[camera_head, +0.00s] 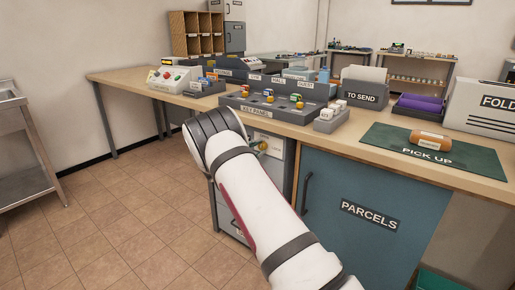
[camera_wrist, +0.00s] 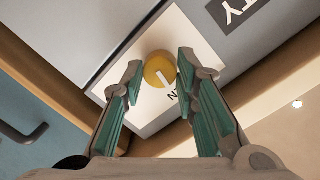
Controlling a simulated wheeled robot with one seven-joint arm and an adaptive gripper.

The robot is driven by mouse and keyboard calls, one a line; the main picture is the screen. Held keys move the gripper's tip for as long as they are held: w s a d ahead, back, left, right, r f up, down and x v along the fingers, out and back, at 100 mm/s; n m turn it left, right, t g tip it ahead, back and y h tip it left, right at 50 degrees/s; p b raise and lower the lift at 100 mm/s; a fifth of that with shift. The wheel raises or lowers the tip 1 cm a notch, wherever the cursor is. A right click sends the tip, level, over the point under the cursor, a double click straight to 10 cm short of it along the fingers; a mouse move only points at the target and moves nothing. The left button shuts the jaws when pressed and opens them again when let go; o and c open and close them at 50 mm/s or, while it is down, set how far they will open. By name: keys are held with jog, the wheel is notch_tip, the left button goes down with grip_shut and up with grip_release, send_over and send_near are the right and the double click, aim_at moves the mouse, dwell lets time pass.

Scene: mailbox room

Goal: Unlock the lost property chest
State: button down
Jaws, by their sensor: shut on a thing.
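My gripper (camera_wrist: 159,66) is shut on a small round yellow knob-like piece (camera_wrist: 160,70) with a white mark on its face. A fingertip sits on either side of it. The piece is in front of a white plate (camera_wrist: 200,42) that bears partly hidden lettering. The plate is on a grey front (camera_wrist: 60,28), with a dark label ending in "TY" (camera_wrist: 238,11) beside it. I cannot tell whether the piece is a key head or a fixed knob. In the head view my arm hides most of the grey unit under the counter; a bit of yellow (camera_head: 263,146) shows beside my wrist.
A key panel (camera_head: 258,111) with several coloured pieces stands on the counter above. A blue parcels door (camera_head: 350,205) with a dark handle is to the right. A green pick-up mat (camera_head: 465,154) holds an orange-brown parcel (camera_head: 430,141). The tiled floor (camera_head: 125,230) at left is clear.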

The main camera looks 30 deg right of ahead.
jog(key=shift+n, duration=0.9)
jog(key=c, duration=1.2)
grip_release()
jog(key=shift+c, duration=0.2)
jog(key=v, duration=1.2)
jog(key=shift+w+a, duration=0.1)
